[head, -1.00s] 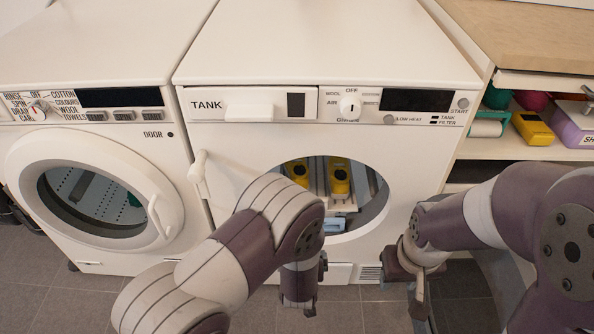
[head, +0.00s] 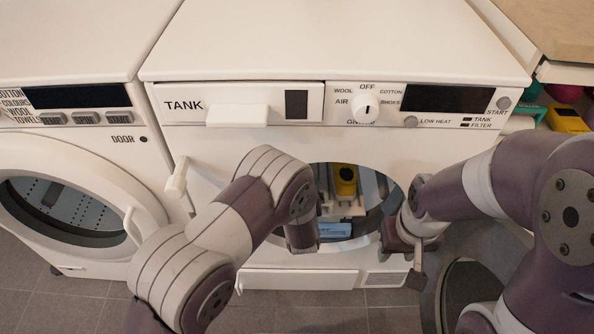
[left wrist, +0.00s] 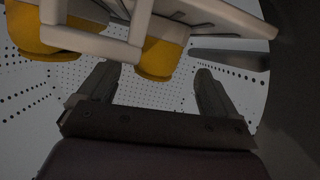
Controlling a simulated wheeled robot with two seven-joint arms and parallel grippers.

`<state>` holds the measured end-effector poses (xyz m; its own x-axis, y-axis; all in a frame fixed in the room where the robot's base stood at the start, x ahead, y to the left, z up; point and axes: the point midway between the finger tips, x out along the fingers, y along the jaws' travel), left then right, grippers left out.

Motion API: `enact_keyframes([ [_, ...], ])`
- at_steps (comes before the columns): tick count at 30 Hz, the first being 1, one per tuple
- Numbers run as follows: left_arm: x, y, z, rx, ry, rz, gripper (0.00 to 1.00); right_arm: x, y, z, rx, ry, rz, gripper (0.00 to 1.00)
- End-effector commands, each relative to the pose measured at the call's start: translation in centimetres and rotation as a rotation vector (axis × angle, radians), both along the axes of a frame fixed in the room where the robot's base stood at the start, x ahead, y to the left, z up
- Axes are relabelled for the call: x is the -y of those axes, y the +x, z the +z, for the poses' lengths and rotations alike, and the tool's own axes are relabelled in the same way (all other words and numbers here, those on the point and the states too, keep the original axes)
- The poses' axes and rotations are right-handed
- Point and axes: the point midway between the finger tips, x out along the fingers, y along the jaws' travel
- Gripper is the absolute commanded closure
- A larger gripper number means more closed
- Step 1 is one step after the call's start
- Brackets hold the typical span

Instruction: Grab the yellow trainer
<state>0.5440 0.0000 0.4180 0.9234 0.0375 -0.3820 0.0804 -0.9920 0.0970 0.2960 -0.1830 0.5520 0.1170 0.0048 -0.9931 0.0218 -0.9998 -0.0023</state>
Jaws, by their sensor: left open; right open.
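A yellow trainer (head: 345,178) with a dark opening stands on a pale rack (head: 345,208) inside the round opening of the middle machine. My left arm covers the left part of that opening, and its gripper is hidden in the head view. In the left wrist view my left gripper (left wrist: 155,78) is open and empty inside the perforated drum. A yellow trainer (left wrist: 160,62) shows between and beyond its fingertips, partly behind the pale rack bars. Another yellow trainer (left wrist: 30,40) shows at the upper left. My right gripper (head: 416,265) is open and empty, outside the machine at the right.
A light blue item (head: 335,230) lies low in the opening. Shelves with a yellow item (head: 566,120) are at the right.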

Motion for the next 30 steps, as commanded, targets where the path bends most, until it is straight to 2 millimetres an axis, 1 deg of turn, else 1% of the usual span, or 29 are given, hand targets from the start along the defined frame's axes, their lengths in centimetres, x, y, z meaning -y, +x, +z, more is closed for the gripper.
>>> enact_keyframes([
  [1, -0.1, 0.7, -0.9, 0.003, -0.001, 0.002, 0.08, 0.0, 0.0, -1.2, 0.0, 0.0, 0.0, 0.57],
  [4, -0.1, 2.6, -2.0, 0.003, -0.002, 0.001, 0.08, 0.0, 0.0, -3.0, 0.0, 0.0, 0.0, 0.57],
  [6, -0.1, 3.6, -2.1, 0.001, -0.002, 0.001, 0.08, 0.0, 0.0, -3.4, 0.0, 0.0, 0.0, 0.57],
  [9, -0.2, 4.5, -2.2, -0.001, -0.001, 0.001, 0.08, 0.0, 0.0, -3.6, 0.0, 0.0, 0.0, 0.57],
  [15, -0.2, 4.5, -2.0, -0.002, 0.0, 0.0, 0.08, 0.0, 0.0, -3.4, 0.0, 0.0, 0.0, 0.57],
  [16, -0.2, 4.5, -2.0, -0.002, 0.0, 0.0, 0.14, 0.0, 0.0, -3.4, 0.0, 0.0, 0.0, 0.57],
  [17, -0.2, 4.5, -2.0, -0.002, 0.0, 0.0, 0.24, 0.0, 0.0, -3.4, 0.0, 0.0, 0.0, 0.57],
  [18, -0.1, 4.5, -2.0, -0.002, 0.0, 0.0, 0.37, 0.0, 0.0, -3.4, 0.0, 0.0, 0.0, 0.57],
  [20, -0.1, 4.5, -2.0, -0.002, 0.0, 0.0, 0.57, 0.0, 0.0, -3.4, 0.0, 0.0, 0.0, 0.57],
  [21, -0.1, 4.5, -2.0, -0.002, 0.0, 0.0, 0.7, 0.0, 0.0, -3.4, 0.0, 0.0, 0.0, 0.57],
  [22, -0.1, 4.5, -1.9, -0.002, 0.0, 0.0, 0.72, 0.0, 0.0, -3.4, 0.0, 0.0, 0.0, 0.57],
  [30, -0.1, 4.5, -1.6, 0.0, -0.001, -0.001, 0.72, 0.0, 0.0, -3.2, 0.0, 0.0, 0.0, 0.57],
])
